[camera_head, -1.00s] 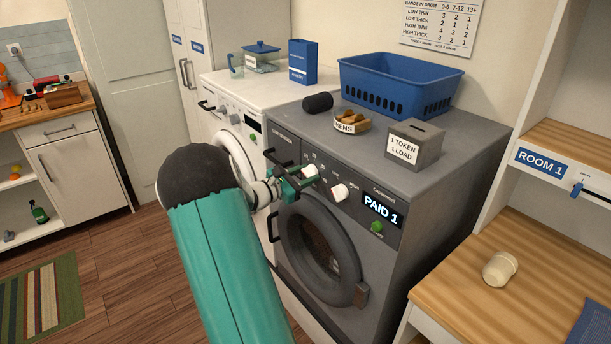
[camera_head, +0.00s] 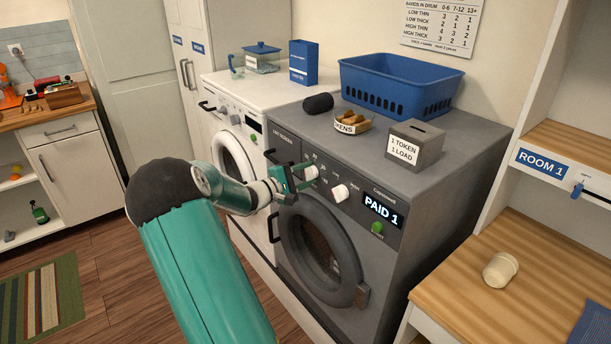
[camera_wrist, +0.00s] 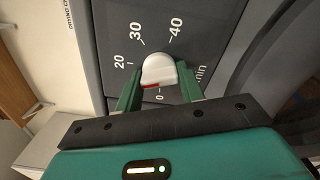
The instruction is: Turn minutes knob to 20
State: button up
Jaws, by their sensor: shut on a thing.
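The minutes knob (camera_wrist: 159,70) is white with a red mark and sits on a dark dial marked 0, 20, 30, 40 and "min" in the wrist view. Its red mark is at its lower left edge, close to the 0 and away from the 20. My gripper (camera_wrist: 158,84) has one green finger on each side of the knob and is shut on it. In the head view my gripper (camera_head: 303,178) is at the left white knob (camera_head: 311,172) on the grey dryer's panel (camera_head: 365,182).
A second white knob (camera_head: 340,193) is close to the right of my gripper. The "PAID 1" display (camera_head: 382,208) and a green button (camera_head: 377,229) are further right. The round door (camera_head: 322,248) is below. A token box (camera_head: 415,145), bowl (camera_head: 352,122) and blue basket (camera_head: 400,86) stand on top.

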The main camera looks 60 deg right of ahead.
jog(key=shift+w+m, duration=0.1)
jog(key=shift+m, duration=2.1)
jog(key=o, duration=1)
jog(key=v, duration=1.3)
jog(key=shift+a, duration=0.35)
jog(key=shift+w, duration=0.15)
